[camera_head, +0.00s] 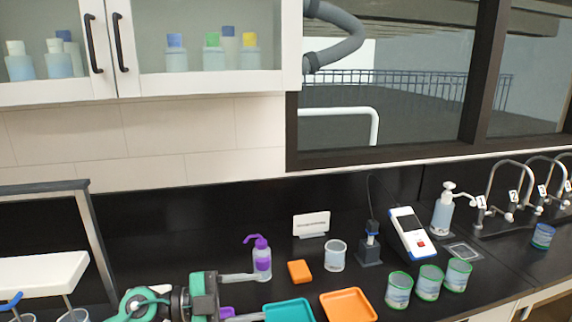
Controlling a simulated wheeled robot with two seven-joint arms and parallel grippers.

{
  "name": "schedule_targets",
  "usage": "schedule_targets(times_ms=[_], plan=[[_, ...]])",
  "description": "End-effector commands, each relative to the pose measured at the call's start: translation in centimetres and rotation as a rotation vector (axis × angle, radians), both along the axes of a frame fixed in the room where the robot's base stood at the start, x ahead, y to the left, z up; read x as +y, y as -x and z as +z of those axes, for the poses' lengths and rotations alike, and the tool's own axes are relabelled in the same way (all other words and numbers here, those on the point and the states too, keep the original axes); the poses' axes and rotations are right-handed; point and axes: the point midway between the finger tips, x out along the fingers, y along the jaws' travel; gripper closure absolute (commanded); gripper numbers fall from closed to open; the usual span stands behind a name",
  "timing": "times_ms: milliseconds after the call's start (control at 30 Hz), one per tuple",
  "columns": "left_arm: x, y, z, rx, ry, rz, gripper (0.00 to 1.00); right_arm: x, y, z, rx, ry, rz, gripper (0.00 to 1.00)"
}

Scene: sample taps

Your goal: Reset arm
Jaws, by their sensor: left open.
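My left gripper (263,297) reaches in from the lower left over the black counter. Its two pale fingers are spread apart and point right, with nothing seen between them. The upper finger lies just in front of the purple-capped wash bottle (262,262); I cannot tell whether they touch. The lower finger ends near the left edge of the teal tray (289,311). A small purple thing beside the gripper is mostly hidden by it. My right gripper is not in view.
An orange tray (348,305), an orange block (299,271), a clear beaker (335,257) and a meter (410,233) stand on the counter. Three green-rimmed cups (429,283) stand at front right. Numbered taps (510,195) and a blue cup (542,236) are far right.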

Motion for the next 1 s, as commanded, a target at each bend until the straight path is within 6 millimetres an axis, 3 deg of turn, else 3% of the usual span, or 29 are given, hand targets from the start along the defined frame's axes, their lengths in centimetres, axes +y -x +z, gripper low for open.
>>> schedule_targets(times_ms=[100, 233, 367, 467, 633, 767, 867, 1000], plan=[[-0.1, 0.2, 2.0, -0.009, 0.234, 0.126, 0.45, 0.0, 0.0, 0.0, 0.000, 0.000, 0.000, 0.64], [1.7, -0.3, 3.1, 0.014, 0.442, 0.321, 0.45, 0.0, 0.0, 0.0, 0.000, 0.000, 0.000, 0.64], [4.7, -1.2, 2.5, 0.082, 0.587, 0.558, 0.45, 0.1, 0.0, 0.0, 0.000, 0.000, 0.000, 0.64], [7.4, -1.5, 0.6, 0.167, 0.650, 0.757, 0.45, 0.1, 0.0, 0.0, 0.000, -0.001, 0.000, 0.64], [12.0, -0.7, -5.0, 0.366, 0.650, 1.095, 0.45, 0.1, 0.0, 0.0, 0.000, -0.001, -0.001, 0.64], [14.8, 1.7, -10.8, 0.565, 0.558, 1.323, 0.45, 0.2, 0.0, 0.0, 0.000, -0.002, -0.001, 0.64], [16.2, 4.8, -15.4, 0.738, 0.438, 1.465, 0.45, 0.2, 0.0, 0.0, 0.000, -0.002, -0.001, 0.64], [17.0, 10.5, -21.2, 0.989, 0.221, 1.590, 0.45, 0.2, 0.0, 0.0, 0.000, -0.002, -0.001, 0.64]])
